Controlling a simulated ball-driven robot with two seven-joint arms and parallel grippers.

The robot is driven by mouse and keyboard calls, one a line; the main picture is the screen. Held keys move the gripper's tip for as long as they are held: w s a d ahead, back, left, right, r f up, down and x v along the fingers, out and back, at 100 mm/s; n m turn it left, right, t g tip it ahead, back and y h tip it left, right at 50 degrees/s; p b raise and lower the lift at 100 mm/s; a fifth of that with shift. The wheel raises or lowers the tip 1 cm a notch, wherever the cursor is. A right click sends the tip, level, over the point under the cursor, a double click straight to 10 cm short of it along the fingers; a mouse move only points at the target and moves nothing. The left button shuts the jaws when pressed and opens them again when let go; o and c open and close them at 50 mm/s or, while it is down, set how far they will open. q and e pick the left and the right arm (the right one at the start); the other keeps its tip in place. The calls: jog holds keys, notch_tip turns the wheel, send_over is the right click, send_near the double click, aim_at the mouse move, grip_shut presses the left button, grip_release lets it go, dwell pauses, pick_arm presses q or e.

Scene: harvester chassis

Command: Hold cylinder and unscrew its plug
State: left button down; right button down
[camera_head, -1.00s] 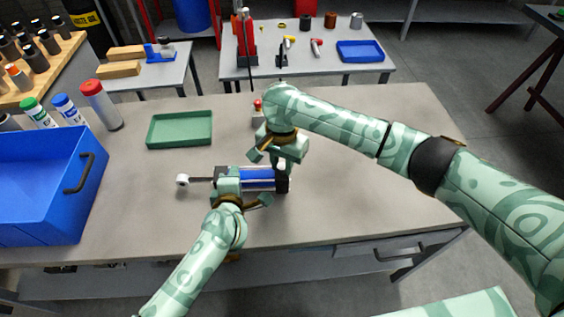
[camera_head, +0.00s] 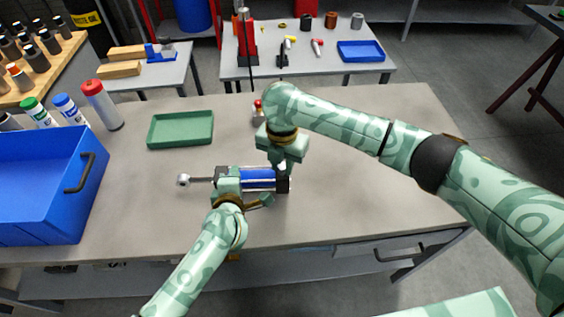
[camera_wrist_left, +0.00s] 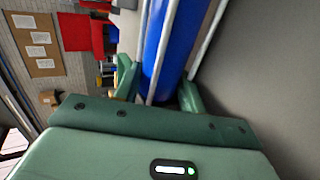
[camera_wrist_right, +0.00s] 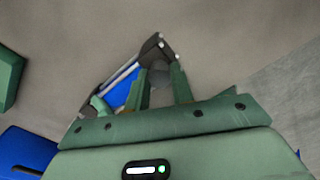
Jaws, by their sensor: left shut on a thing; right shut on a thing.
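The cylinder (camera_head: 259,180) lies on the workbench, with a blue body, silver tie rods, a dark end cap at right and a rod with an eye at left. My left gripper (camera_head: 229,182) is shut around its body; in the left wrist view the fingers (camera_wrist_left: 160,90) straddle the blue barrel. My right gripper (camera_head: 281,170) points down at the dark end cap. In the right wrist view its fingers (camera_wrist_right: 162,88) are closed on the plug (camera_wrist_right: 160,76), a grey rounded piece at the cap. The plug is hidden by the gripper in the head view.
A green tray (camera_head: 181,146) lies behind the cylinder. A large blue bin (camera_head: 40,208) stands at left, near several bottles (camera_head: 101,104). A small red-topped object (camera_head: 258,110) stands behind my right gripper. The bench's right part is clear.

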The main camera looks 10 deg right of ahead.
pick_arm(q)
jog(key=shift+f, duration=0.1)
pick_arm(e)
jog(key=n, duration=0.6)
jog(key=shift+w+r, duration=0.1)
jog(key=n, duration=0.3)
jog(key=shift+n, duration=0.3)
jog(key=n, duration=0.5)
jog(key=shift+n, duration=0.4)
jog(key=c, duration=1.2)
grip_release()
jog(key=shift+c, duration=0.2)
